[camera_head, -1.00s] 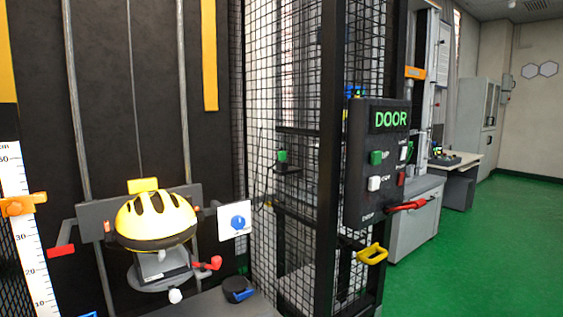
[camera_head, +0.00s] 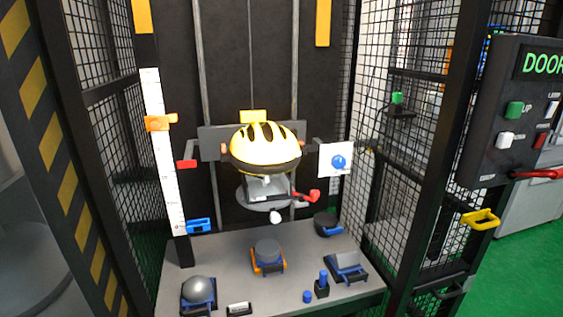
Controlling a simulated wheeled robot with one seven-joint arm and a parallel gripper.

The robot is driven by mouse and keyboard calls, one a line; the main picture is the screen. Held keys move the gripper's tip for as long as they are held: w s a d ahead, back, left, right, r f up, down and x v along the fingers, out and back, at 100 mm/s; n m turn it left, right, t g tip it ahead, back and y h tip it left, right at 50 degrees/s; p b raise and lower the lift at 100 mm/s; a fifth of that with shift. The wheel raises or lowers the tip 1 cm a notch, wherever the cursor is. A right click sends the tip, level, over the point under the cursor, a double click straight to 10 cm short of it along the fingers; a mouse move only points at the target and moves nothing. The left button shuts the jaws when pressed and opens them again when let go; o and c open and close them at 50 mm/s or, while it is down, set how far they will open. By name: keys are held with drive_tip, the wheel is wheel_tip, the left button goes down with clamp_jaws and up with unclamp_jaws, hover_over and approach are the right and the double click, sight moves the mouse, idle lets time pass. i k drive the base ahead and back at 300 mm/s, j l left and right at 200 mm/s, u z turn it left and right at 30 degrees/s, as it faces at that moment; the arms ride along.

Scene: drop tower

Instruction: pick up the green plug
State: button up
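A small green piece (camera_head: 397,98), which looks like the green plug, sits on a small black bracket (camera_head: 398,113) at the mesh side wall, right of centre. Its lower part is small and hard to make out. A separate green button marked UP (camera_head: 514,110) is on the dark control panel (camera_head: 500,75) at the right. My gripper is not in view.
The mesh cage and its dark post (camera_head: 455,120) stand around and right of the bracket. A yellow helmet (camera_head: 264,148) hangs on the tower carriage. Several anvils and blue pieces stand on the grey table (camera_head: 220,265). A yellow handle (camera_head: 480,218) and red lever (camera_head: 537,174) stick out at right. Green floor is open at far right.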

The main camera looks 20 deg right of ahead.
sight(396, 97)
drive_tip(key=i+z, duration=0.3)
drive_tip(key=i, duration=0.35)
drive_tip(key=i+j+z, duration=0.1)
drive_tip(key=i+z, duration=0.15)
drive_tip(key=i, duration=0.4)
